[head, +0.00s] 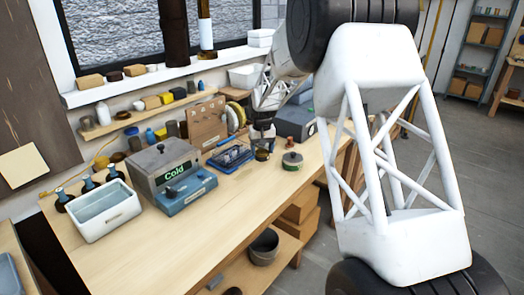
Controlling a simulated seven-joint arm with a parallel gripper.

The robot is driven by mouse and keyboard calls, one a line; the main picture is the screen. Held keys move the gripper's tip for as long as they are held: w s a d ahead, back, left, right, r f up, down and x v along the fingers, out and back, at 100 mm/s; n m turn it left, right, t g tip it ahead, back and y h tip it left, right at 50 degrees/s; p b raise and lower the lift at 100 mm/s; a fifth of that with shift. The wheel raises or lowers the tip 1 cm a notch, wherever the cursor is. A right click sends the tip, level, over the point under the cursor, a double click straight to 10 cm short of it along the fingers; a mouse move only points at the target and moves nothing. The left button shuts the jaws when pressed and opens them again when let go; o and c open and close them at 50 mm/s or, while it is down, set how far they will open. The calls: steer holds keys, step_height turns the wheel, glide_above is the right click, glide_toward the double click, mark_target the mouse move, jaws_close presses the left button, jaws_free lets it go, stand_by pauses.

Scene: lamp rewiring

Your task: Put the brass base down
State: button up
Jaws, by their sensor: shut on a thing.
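My gripper (262,141) is over the far part of the wooden workbench (235,218), small in the head view and pointing down. It is shut on the brass base (262,155), a small dark, brassy round piece showing just under the fingers. The fingers partly hide it, and I cannot tell whether its underside touches the bench. A dark round piece with a red top (292,160) stands on the bench just to the right, apart from it.
A dark grey machine (294,122) stands behind. The bench's front middle is clear.

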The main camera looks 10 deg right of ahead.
steer(key=shift+w+d+r, duration=0.25)
steer(key=shift+w+d, duration=0.7)
steer(key=shift+d, duration=0.1)
steer(key=shift+w+d+r, duration=0.25)
steer(key=shift+w+d, duration=0.7)
steer(key=shift+d, duration=0.05)
steer(key=shift+w, duration=0.1)
steer(key=shift+w+a+f, duration=0.1)
steer(key=shift+w+f, duration=0.15)
steer(key=shift+w, duration=2.4)
steer(key=shift+w+a+f, duration=0.1)
steer(key=shift+w+f, duration=0.15)
steer(key=shift+w, duration=2.35)
steer(key=shift+w+a+f, duration=0.1)
steer(key=shift+w+f, duration=0.15)
steer(key=shift+w, duration=2.4)
steer(key=shift+f, duration=0.1)
steer(key=shift+f, duration=1.65)
steer(key=shift+f, duration=0.15)
steer(key=o, duration=0.9)
